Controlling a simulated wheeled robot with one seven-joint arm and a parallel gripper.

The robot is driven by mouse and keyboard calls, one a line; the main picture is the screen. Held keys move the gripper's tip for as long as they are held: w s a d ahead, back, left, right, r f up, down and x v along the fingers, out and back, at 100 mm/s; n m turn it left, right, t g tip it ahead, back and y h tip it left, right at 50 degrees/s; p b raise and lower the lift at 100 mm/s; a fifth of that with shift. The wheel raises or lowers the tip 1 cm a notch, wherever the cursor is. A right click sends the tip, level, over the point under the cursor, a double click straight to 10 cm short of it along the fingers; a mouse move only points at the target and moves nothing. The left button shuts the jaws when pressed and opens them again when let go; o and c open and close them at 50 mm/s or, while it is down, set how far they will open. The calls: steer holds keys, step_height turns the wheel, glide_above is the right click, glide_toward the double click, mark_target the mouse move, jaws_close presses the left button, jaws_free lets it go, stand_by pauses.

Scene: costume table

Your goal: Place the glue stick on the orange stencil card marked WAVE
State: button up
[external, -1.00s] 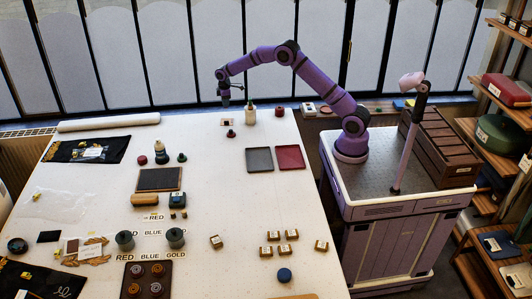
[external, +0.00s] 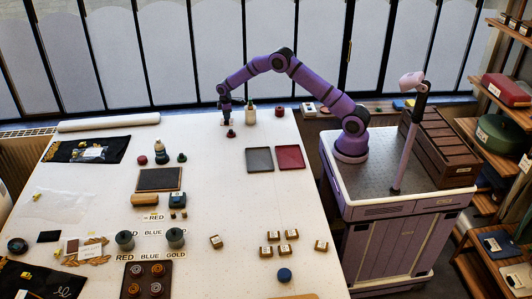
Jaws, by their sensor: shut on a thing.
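My gripper (external: 225,106) points down at the far edge of the white table, left of a pale bottle with a dark green top. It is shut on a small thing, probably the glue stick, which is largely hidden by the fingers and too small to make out. A small pale-edged card with a reddish middle (external: 234,122) lies just under the fingertips and is partly covered. I cannot read WAVE on it, and whether the held thing touches it is unclear.
A dark red knobbed piece (external: 230,134) stands just in front of the gripper. The pale bottle (external: 251,117) and a dark red piece (external: 279,112) stand to the right. Grey (external: 260,159) and red (external: 289,157) trays lie nearer.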

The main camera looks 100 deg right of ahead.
steer(key=o, duration=0.9)
steer(key=shift+f, duration=0.1)
step_height(320, 180, up, 12)
steer(key=shift+r, duration=0.1)
steer(key=s+a+r+t, duration=0.1)
steer(key=s+a+r, duration=0.6)
steer(key=a+r, duration=0.55)
steer(key=s+a+r+t, duration=0.1)
steer(key=s+a+r, duration=0.6)
steer(key=a+r, duration=0.5)
steer(key=s+a+r+m+t, duration=0.1)
steer(key=s+a+r+t, duration=0.15)
steer(key=s+a, duration=0.9)
steer(key=shift+m+t, duration=0.4)
steer(key=shift+t, duration=0.05)
steer(key=s+a+f, duration=0.1)
steer(key=s, duration=0.5)
steer(key=s+a+f, duration=0.2)
steer(key=s, duration=0.3)
steer(key=s+a+f, duration=0.1)
steer(key=s, duration=0.5)
steer(key=shift+s+a+f, duration=0.35)
